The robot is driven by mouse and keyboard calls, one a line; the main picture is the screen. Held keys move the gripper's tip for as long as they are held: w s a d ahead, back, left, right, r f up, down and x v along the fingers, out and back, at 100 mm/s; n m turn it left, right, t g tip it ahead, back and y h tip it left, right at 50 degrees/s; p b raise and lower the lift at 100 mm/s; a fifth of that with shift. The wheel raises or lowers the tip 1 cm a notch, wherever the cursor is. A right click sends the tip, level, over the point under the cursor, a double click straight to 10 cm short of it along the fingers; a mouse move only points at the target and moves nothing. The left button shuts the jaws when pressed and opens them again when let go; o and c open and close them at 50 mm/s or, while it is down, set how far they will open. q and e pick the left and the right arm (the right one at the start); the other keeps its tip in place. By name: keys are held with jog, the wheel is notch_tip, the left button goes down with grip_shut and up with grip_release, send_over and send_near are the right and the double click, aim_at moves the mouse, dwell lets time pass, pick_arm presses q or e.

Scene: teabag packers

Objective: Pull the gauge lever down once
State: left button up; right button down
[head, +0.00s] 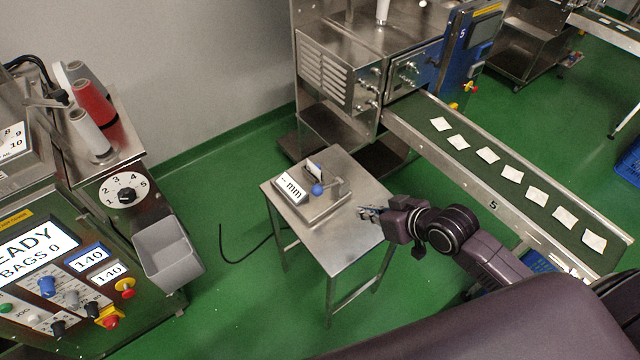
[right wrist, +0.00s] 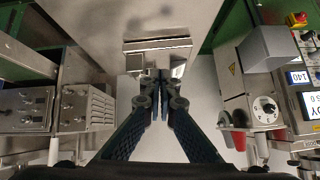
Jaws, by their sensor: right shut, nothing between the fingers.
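The gauge (head: 322,204) stands on a small steel table (head: 338,246) in the middle of the head view. Its white display (head: 290,188) reads "-- mm". A lever with a blue ball knob (head: 318,188) sits beside the display. My right gripper (head: 370,212) is shut and empty, just right of the gauge, over the table's right part and apart from the knob. In the right wrist view its closed fingers (right wrist: 160,78) point toward the gauge (right wrist: 158,48); I cannot make out the knob there. My left gripper is not in view.
A conveyor (head: 490,205) with several teabags runs along the right from a steel machine (head: 345,75). A control cabinet (head: 60,275) with a grey bin (head: 168,252) stands at the left. A black cable lies on the green floor left of the table.

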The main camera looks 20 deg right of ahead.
notch_tip(320, 180, up, 9)
jog(key=w+a+t+y, duration=0.1)
jog(key=w+a, duration=0.1)
jog(key=shift+w+n+y, duration=0.3)
jog(key=shift+w+y, duration=0.05)
jog(key=shift+y, duration=0.05)
jog(key=shift+w+d, duration=0.1)
jog(key=p, duration=0.2)
send_over(324, 187)
jog(key=s, duration=0.3)
notch_tip(324, 187, down, 5)
jog(key=shift+a+f, duration=0.15)
jog(key=shift+f, duration=0.95)
jog(key=shift+a+f, duration=0.15)
jog(key=shift+f, duration=0.95)
jog(key=shift+w, duration=0.1)
jog(key=shift+p, duration=0.35)
